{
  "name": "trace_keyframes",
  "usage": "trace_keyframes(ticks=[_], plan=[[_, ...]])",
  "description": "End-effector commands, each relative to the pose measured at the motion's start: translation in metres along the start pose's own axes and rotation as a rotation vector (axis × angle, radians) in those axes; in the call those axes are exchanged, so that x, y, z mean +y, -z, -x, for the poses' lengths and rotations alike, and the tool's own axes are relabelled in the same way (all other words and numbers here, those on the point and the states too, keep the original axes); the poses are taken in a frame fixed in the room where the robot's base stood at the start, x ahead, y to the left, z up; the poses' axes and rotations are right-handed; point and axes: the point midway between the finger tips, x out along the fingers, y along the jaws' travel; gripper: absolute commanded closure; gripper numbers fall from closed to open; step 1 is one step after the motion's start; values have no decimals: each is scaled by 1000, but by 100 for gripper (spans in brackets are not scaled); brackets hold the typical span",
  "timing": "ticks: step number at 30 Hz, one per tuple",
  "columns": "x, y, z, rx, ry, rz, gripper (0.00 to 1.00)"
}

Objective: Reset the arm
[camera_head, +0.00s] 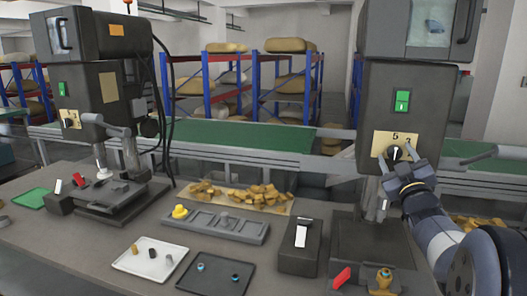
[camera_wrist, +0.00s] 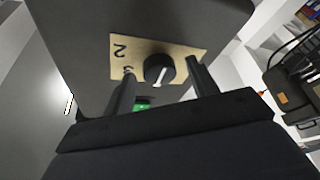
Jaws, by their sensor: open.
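My gripper (camera_head: 398,172) is raised in front of the right machine (camera_head: 385,105), close to its control plate. In the wrist view my gripper (camera_wrist: 161,72) is open, with one finger on each side of a black round knob (camera_wrist: 158,70) with a white pointer mark. I cannot tell whether the fingers touch the knob. The knob sits on a tan number plate (camera_wrist: 185,52), which also shows in the head view (camera_head: 383,140). My arm reaches in from the lower right.
A green switch (camera_head: 402,100) is above the plate. A similar machine (camera_head: 95,90) stands at the left. On the table are a white tray (camera_head: 128,262), a black tray (camera_head: 222,285), a grey fixture (camera_head: 205,219) and a box with a white rocker (camera_head: 297,262). A green conveyor (camera_head: 225,134) runs behind.

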Motion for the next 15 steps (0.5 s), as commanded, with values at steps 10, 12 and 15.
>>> trace_keyframes(ticks=[10, 12, 15], plan=[[0, 4, -2, -3, -96, -240, 44], [0, 4, -2, -1, -113, -277, 44], [-1, 3, -1, -1, -131, -320, 44]])
